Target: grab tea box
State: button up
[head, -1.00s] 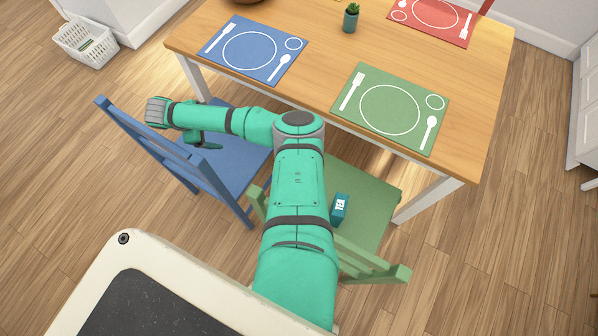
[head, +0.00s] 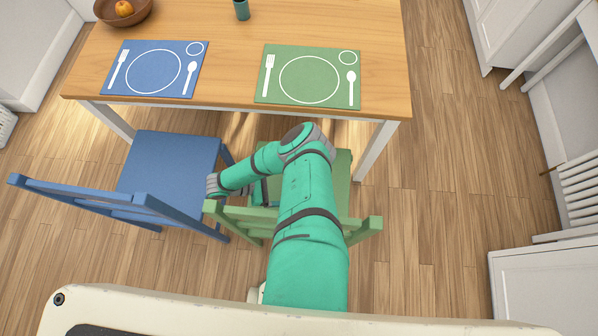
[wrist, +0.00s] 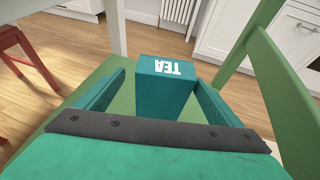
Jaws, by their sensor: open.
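The teal tea box (wrist: 165,85), with white TEA lettering upside down in the picture, is on the green chair's seat (wrist: 110,68) in the wrist view. My gripper (wrist: 160,88) is open around it, one finger to the left and one to the right. The box's near end lies between the fingers; I cannot tell whether either touches it. In the head view my arm hides the tea box. The green chair (head: 343,168) shows partly behind my arm there.
The green chair's backrest (wrist: 285,105) rises close on the right in the wrist view. A blue chair (head: 170,165) stands to the left in the head view. The wooden table (head: 232,60) is beyond the chairs. Open floor (head: 450,190) lies to the right.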

jog(key=d+f, duration=0.1)
jog(key=d, duration=0.5)
jog(key=shift+w+f, duration=0.3)
jog(key=shift+w, duration=0.05)
jog(key=c, duration=1.2)
jog(key=shift+c, duration=0.2)
